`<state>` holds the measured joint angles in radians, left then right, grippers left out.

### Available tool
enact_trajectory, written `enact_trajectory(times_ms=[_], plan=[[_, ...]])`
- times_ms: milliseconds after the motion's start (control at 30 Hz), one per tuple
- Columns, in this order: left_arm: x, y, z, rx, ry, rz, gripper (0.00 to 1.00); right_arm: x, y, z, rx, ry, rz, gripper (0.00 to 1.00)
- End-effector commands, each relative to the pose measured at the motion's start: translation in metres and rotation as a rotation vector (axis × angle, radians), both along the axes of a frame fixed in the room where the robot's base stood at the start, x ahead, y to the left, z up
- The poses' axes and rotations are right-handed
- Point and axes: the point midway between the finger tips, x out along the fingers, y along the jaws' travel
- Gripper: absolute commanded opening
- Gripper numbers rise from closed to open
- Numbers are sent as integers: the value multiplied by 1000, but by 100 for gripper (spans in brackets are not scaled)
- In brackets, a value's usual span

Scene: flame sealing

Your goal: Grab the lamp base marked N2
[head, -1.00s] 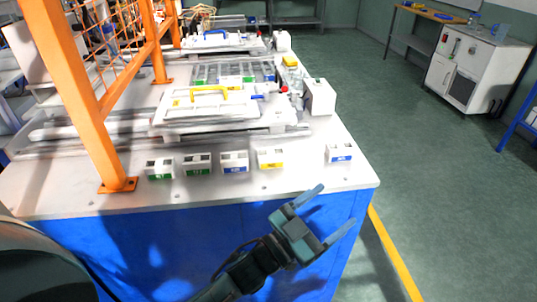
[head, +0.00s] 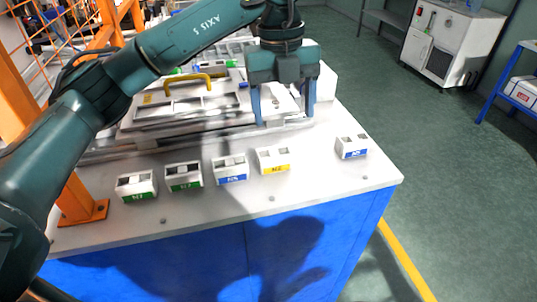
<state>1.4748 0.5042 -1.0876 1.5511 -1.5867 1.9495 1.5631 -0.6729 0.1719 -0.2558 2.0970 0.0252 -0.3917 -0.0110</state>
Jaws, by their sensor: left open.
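Several small white lamp bases stand in a row near the table's front edge. One has a yellow label (head: 273,160) that seems to read N2, though the print is small. To its left are one with a blue label (head: 230,169) and two with green labels (head: 183,177) (head: 136,187). Another blue-labelled base (head: 351,147) stands apart at the right. Their label prints are too small to read surely. My left gripper (head: 285,118) points down, open and empty, above the table just behind the yellow-labelled base, not touching it. My right gripper is out of view.
A white fixture with a yellow handle (head: 188,83) lies behind the row, partly hidden by my left arm. An orange post (head: 80,200) stands at the left.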

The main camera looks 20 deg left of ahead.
Motion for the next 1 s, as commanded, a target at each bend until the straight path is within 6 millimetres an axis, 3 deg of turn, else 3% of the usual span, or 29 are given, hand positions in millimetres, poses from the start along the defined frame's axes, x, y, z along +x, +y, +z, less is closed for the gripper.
enact_trajectory(times_ms=[67,167,500,767,1000], plan=[[4,14,10,62,-26,48,73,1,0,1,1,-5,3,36],[6,20,8,93,-36,73,73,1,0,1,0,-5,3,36],[5,20,-51,92,-33,71,73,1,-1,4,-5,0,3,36],[4,18,-71,92,-34,69,73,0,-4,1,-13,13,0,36],[1,16,-106,89,-34,70,73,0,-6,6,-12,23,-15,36]])
